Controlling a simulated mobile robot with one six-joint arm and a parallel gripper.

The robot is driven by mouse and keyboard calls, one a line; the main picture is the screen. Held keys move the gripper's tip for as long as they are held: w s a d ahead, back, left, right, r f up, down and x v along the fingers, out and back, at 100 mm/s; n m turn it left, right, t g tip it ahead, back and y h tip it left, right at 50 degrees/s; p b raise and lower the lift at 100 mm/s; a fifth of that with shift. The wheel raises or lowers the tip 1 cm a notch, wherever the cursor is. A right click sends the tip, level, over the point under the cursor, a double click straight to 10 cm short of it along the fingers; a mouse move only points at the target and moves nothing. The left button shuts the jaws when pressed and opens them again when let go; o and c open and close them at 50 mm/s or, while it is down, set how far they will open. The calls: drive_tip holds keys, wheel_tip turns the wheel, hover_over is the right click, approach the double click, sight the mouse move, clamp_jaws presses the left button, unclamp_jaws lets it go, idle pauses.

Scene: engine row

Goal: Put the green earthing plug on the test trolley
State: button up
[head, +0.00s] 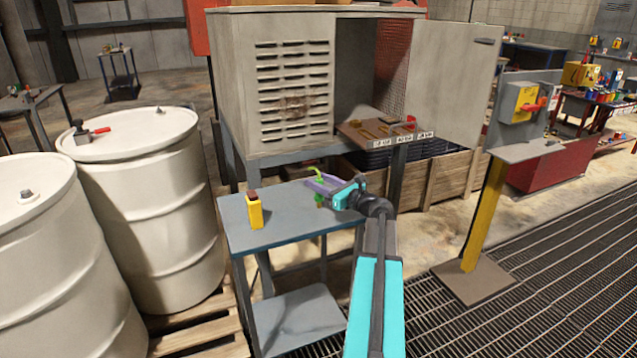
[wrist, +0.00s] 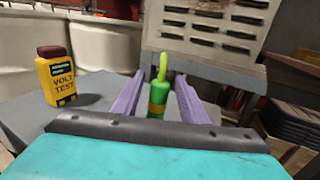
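The green earthing plug (wrist: 184,98) has a yellow band and a yellow-green hooked top. In the head view the plug (head: 319,198) shows below and above the fingers of my gripper (head: 322,185), over the back right part of the test trolley (head: 285,230). The trolley has a blue-grey top and a lower shelf. I cannot tell whether the plug's lower end touches the trolley top; my gripper hides it in the wrist view.
A yellow volt tester (head: 254,211) stands on the trolley's left part. A grey cabinet (head: 270,85) with an open door (head: 455,85) is behind, with a tool shelf (head: 375,130). White drums (head: 150,210) stand left. A yellow post (head: 484,215) stands right. The trolley's front middle is clear.

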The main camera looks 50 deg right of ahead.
drive_tip(key=s+b, duration=0.1)
drive_tip(key=s, duration=1)
drive_tip(key=shift+s, duration=0.4)
idle(0.3)
